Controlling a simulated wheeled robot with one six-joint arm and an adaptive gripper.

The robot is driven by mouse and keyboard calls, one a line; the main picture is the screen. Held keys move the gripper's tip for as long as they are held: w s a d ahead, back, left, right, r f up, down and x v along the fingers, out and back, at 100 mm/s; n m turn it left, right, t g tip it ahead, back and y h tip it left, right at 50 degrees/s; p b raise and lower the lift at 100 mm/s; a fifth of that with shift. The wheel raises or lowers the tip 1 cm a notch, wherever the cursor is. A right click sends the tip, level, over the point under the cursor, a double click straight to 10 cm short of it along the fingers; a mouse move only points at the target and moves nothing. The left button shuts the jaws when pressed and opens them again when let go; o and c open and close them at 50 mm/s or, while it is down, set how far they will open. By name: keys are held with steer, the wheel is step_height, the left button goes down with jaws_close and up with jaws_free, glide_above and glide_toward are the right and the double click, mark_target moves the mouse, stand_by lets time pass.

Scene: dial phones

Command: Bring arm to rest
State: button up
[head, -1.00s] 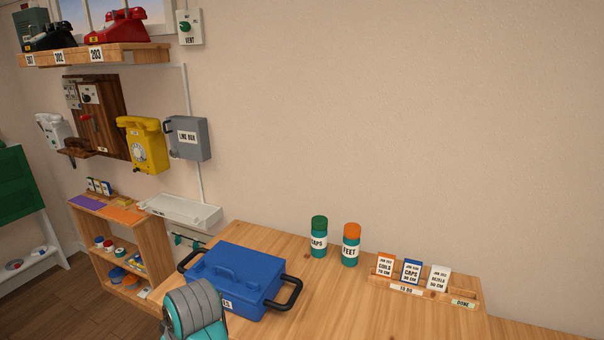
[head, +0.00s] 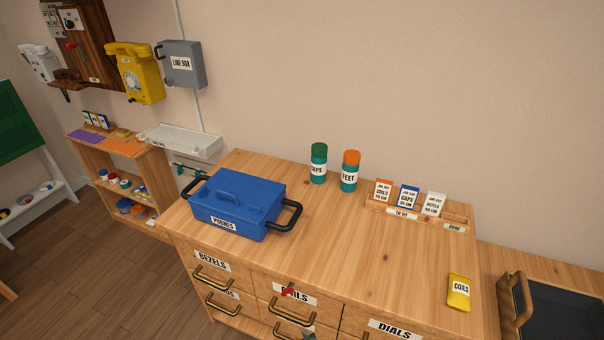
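My gripper cannot be made out in the head view. A small grey piece at the bottom edge, in front of the drawers, may be part of my arm, but too little of it shows to tell. The wooden workbench (head: 330,255) fills the middle of the view. The blue case (head: 238,203) labelled PHONES sits shut on its left part, with black handles at its sides. A small red object (head: 289,290) shows in front of the COILS drawer label; I cannot tell what it is.
A green-capped jar (head: 318,165), an orange-capped FEET jar (head: 349,172) and a card rack (head: 455,218) stand along the bench's back. A yellow COILS packet (head: 459,291) lies at right, near a dark tray (head: 565,305). The bench middle is clear. Drawers look shut.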

steer(key=s+d+r+m+t+h, duration=0.2)
steer(key=s+d+m+t, duration=0.2)
steer(key=s+d, duration=1.2)
steer(key=s+d+r+m+t+h, duration=0.2)
steer(key=s+d+r+t, duration=0.1)
steer(key=s+r, duration=1.1)
steer(key=shift+s+d+r+m, duration=0.2)
steer(key=shift+s+d+m, duration=0.2)
steer(key=shift+s+d, duration=0.4)
steer(key=shift+a, duration=0.2)
